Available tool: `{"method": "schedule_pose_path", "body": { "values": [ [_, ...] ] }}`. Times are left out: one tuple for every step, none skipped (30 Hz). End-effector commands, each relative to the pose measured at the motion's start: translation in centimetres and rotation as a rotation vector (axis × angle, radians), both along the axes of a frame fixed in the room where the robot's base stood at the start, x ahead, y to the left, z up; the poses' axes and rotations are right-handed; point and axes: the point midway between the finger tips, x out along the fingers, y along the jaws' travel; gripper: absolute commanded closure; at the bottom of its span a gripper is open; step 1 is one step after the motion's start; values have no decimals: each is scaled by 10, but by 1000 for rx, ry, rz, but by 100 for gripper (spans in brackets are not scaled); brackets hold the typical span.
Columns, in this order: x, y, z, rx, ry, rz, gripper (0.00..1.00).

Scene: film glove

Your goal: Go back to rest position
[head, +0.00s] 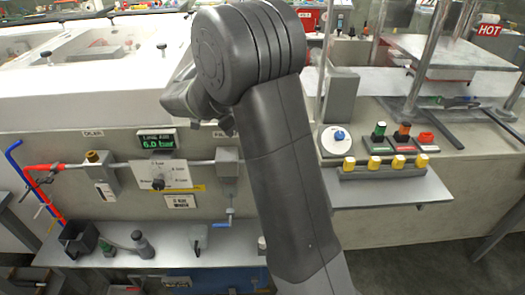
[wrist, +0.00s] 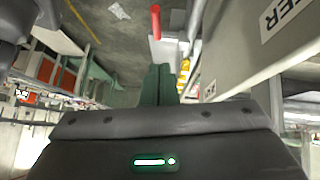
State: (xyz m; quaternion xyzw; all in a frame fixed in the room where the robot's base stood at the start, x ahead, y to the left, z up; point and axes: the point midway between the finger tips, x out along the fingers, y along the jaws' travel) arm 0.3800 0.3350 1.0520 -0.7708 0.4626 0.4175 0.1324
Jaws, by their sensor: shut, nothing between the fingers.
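My gripper (wrist: 158,75) shows in the wrist view as two dark green fingers pressed together, with nothing between them. In the head view my dark grey arm rises through the middle of the picture and bends over at the top. The wrist end points left and away, in front of the white machine (head: 75,60). The fingertips are mostly hidden behind my arm there. The gripper appears raised clear of the bench and touches nothing that I can see.
A pressure display (head: 157,140) and a dial panel (head: 160,177) are on the machine front. Yellow blocks (head: 398,162) line a grey shelf at right, below several coloured buttons. A low ledge at left holds a black bin (head: 77,240). A HOT sign (head: 489,30) marks the press at right.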

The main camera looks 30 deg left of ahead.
Motion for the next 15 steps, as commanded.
{"method": "schedule_pose_path", "body": {
  "values": [
    [-3, 7, 5, 2, -1, 2, 100],
    [-3, 9, 8, 2, -1, 2, 100],
    [-4, 13, 12, 2, -1, 0, 100],
    [-5, 15, 14, 2, -1, 0, 100],
    [-6, 16, 16, 2, -1, 0, 100],
    [-7, 18, 18, 2, -1, 0, 100],
    [-7, 19, 19, 2, -1, 0, 100],
    [-8, 20, 20, 1, 0, -1, 100],
    [-8, 21, 21, 1, 1, 0, 100],
    [-8, 21, 22, 1, 1, 0, 100],
    [-8, 21, 22, 1, 1, 0, 100],
    [-8, 22, 22, 1, 1, 0, 100],
    [-8, 22, 22, 0, 0, 0, 100],
    [-8, 21, 22, 0, 0, 0, 100],
    [-8, 21, 22, 0, 0, 0, 100]
  ]
}}
